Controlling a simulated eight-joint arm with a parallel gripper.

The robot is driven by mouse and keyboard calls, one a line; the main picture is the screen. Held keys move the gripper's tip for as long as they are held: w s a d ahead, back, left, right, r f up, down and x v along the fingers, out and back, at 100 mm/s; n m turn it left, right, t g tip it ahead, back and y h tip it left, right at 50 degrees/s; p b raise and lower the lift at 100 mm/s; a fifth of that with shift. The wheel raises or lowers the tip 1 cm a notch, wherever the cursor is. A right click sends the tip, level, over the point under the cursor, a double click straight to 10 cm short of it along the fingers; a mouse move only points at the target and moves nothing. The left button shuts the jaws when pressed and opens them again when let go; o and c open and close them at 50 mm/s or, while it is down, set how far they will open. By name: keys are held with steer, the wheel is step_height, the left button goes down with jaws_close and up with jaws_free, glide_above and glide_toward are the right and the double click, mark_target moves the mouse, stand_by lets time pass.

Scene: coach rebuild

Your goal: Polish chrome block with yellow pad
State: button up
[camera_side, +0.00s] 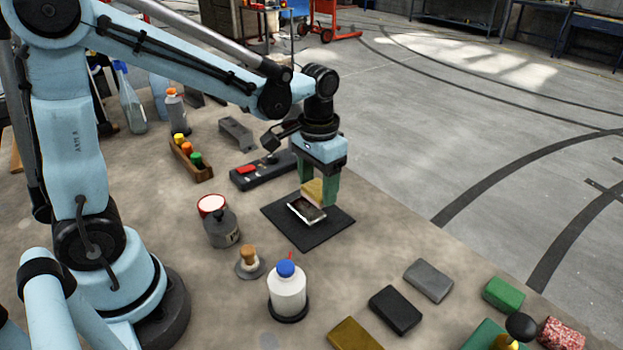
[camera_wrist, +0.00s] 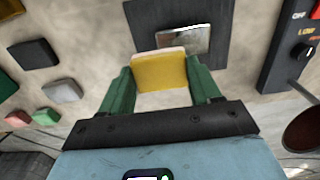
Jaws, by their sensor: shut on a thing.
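The chrome block (camera_side: 306,211) lies on a dark square mat (camera_side: 290,232) in the side view. Its shiny face also shows in the wrist view (camera_wrist: 183,40), beyond the pad. My gripper (camera_side: 318,192) is shut on the yellow pad (camera_side: 312,190), with a green finger on each side of it. In the wrist view the pad (camera_wrist: 160,70) sits between the fingertips, with a paler layer along its far edge. The pad is right at the block in the side view and hides part of it. I cannot tell whether they touch.
A control box with a red switch (camera_side: 248,169) stands behind the mat. A grey can (camera_side: 222,229) and a blue-capped white bottle (camera_side: 287,292) stand left and in front. Black (camera_side: 396,309) and grey (camera_side: 429,280) blocks lie at front right. The table's right edge is close to the mat.

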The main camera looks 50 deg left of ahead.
mark_target(318, 218)
step_height(318, 218, down, 5)
steer(key=shift+f, duration=0.15)
steer(key=shift+a+f, duration=0.1)
steer(key=shift+a, duration=1)
steer(key=shift+c, duration=0.4)
steer(key=shift+a, duration=2.6)
steer(key=shift+d+f, duration=0.15)
steer(key=shift+d, duration=0.05)
steer(key=shift+d+r, duration=0.2)
steer(key=shift+d, duration=3.35)
steer(key=shift+r, duration=3.95)
